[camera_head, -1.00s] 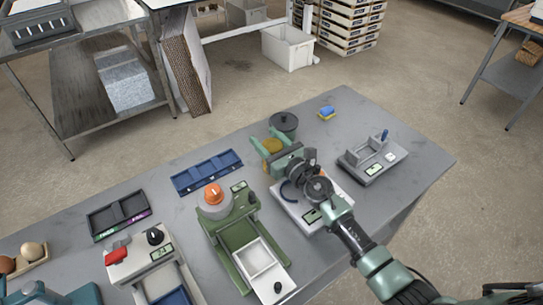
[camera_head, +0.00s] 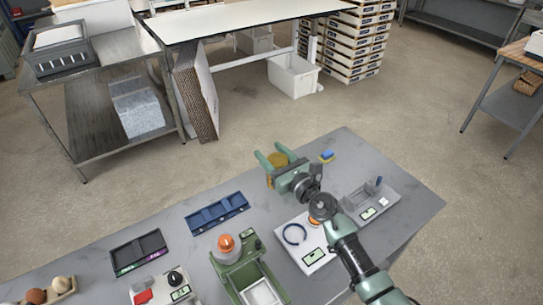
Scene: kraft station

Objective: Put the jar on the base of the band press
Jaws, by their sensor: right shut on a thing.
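My right gripper (camera_head: 275,160) reaches in from the lower right, its green fingers shut around the amber-yellow jar (camera_head: 278,159). The jar is near the table's far edge, partly hidden by the fingers and wrist; I cannot tell how high it is above the table. A pale-based device with a blue ring (camera_head: 294,234) and an orange round part, which may be the band press, stands nearer, below the wrist. My arm covers part of it. My left gripper is not in view.
On the grey table (camera_head: 345,150) stand a grey fixture (camera_head: 370,203), a green press with an orange knob (camera_head: 228,245), a blue tray (camera_head: 217,213) and a black tray (camera_head: 139,252). A blue-and-yellow sponge (camera_head: 327,156) lies near the far edge.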

